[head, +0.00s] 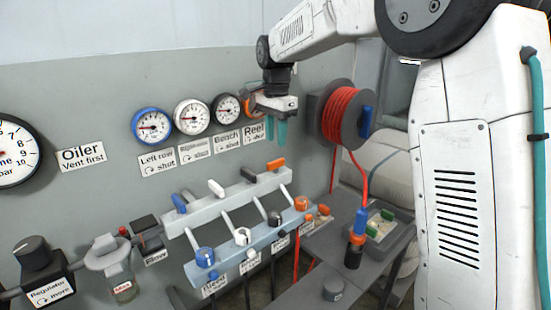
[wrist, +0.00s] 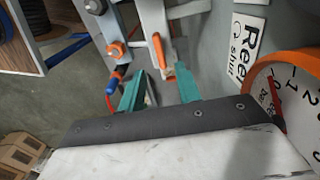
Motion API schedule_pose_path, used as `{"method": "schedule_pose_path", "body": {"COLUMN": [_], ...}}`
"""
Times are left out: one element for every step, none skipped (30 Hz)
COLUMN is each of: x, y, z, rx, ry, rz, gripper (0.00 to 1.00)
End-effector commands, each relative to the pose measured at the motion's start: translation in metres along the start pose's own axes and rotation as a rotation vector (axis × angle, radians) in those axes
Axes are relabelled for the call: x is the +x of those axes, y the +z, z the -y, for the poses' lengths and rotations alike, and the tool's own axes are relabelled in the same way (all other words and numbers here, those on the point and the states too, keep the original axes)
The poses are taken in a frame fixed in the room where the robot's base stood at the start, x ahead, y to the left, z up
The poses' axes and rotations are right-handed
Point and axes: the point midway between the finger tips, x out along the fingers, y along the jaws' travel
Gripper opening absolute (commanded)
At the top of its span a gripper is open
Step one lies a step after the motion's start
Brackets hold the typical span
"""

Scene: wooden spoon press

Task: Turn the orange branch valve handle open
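The orange branch valve handle (head: 276,163) sits at the right end of the upper grey manifold (head: 225,205). It lies roughly along the bar in the head view. In the wrist view the orange handle (wrist: 158,50) appears between and beyond my fingertips. My gripper (head: 276,138) hangs with its teal fingers pointing down, above the orange handle and in front of the orange-rimmed gauge. In the wrist view my gripper (wrist: 160,75) has its fingers apart with nothing between them. A gap to the handle appears to remain.
Blue (head: 179,203), white (head: 216,188) and other handles share the manifold. A lower light-blue manifold (head: 240,246) carries several regulator knobs. The orange gauge (wrist: 285,85) and Reel label (wrist: 247,42) are close to my gripper. A red hose reel (head: 342,113) stands to the right.

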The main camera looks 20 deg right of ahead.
Motion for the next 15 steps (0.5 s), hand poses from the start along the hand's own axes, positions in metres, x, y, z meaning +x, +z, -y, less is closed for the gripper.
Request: {"method": "schedule_pose_path", "body": {"x": [0.006, 0.011, 0.017, 0.022, 0.027, 0.034, 0.039, 0.043, 0.049, 0.054, 0.058, 0.062, 0.065, 0.067, 0.07], "y": [0.0, 0.0, 0.001, 0.001, 0.0, 0.0, 0.0, 0.0, 0.0, 0.0, 0.0, 0.0, 0.0, 0.0, 0.0], "z": [0.0, 0.0, -0.001, -0.001, -0.001, -0.001, -0.001, -0.001, -0.001, -0.001, -0.001, -0.001, -0.001, -0.001, -0.001], "rx": [0.001, 0.0, 0.0, -0.001, -0.001, -0.001, -0.001, -0.001, -0.001, -0.002, -0.002, -0.002, -0.002, -0.002, -0.002], "ry": [0.002, 0.002, 0.004, 0.004, 0.003, 0.004, 0.003, 0.003, 0.003, 0.003, 0.003, 0.003, 0.002, 0.001, 0.002], "rz": [0.001, 0.001, 0.001, 0.001, 0.001, 0.001, 0.001, 0.001, 0.001, 0.001, 0.001, 0.001, 0.001, 0.0, 0.001], "gripper": [0.34, 0.34, 0.34, 0.34, 0.34, 0.34, 0.34, 0.34, 0.34, 0.34, 0.34, 0.34, 0.34, 0.34, 0.34]}}
